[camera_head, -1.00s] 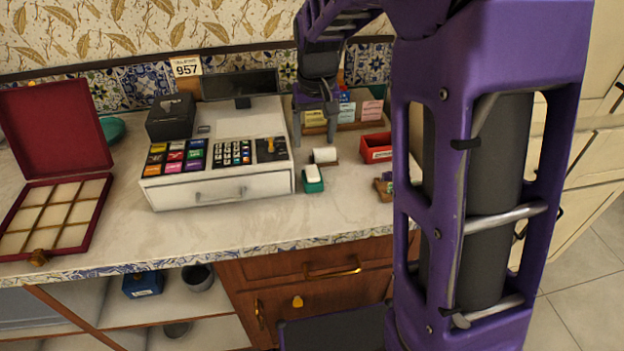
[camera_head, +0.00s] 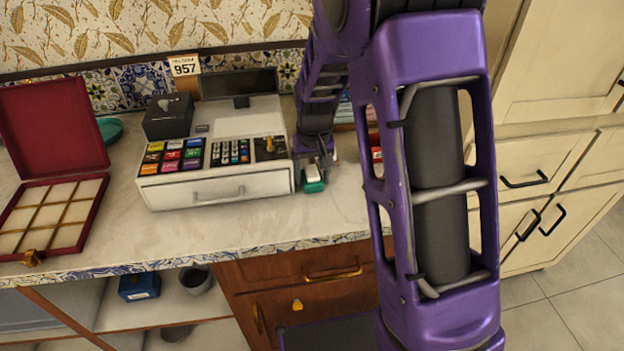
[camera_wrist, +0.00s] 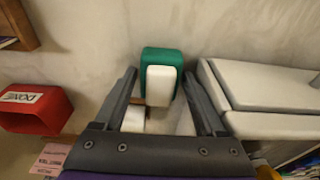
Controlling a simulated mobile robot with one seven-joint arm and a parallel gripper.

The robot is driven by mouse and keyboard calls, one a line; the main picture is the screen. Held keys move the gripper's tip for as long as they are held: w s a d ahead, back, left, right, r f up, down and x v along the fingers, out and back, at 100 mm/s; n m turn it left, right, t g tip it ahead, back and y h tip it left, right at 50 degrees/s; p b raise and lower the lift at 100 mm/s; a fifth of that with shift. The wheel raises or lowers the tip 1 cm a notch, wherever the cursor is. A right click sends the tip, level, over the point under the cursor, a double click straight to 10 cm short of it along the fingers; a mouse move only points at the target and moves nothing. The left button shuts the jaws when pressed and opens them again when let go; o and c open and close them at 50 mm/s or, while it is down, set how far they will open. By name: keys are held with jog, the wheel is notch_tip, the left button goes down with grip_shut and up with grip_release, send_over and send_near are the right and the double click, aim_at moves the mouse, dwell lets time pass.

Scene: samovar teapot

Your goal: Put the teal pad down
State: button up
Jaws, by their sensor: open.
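The teal pad (camera_head: 313,187) stands on the counter just right of the cash register, with a white block against it. In the wrist view the teal pad (camera_wrist: 163,55) and the white block (camera_wrist: 160,86) appear at the opening between my fingertips. My gripper (camera_head: 315,165) is low over the counter beside the register. In the wrist view my gripper (camera_wrist: 159,76) is open, with a finger on either side of the pad and visible gaps. The depth of the pad between the fingers is hard to tell.
The white cash register (camera_head: 220,190) is close beside my gripper. A red tray (camera_wrist: 38,108) marked DONE lies on the other side. A white roll (camera_wrist: 134,118) shows between my fingers. An open red box (camera_head: 52,215) is at far left. Counter in front is clear.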

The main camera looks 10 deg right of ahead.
grip_shut()
dwell(0.3)
jog(key=shift+r, duration=0.15)
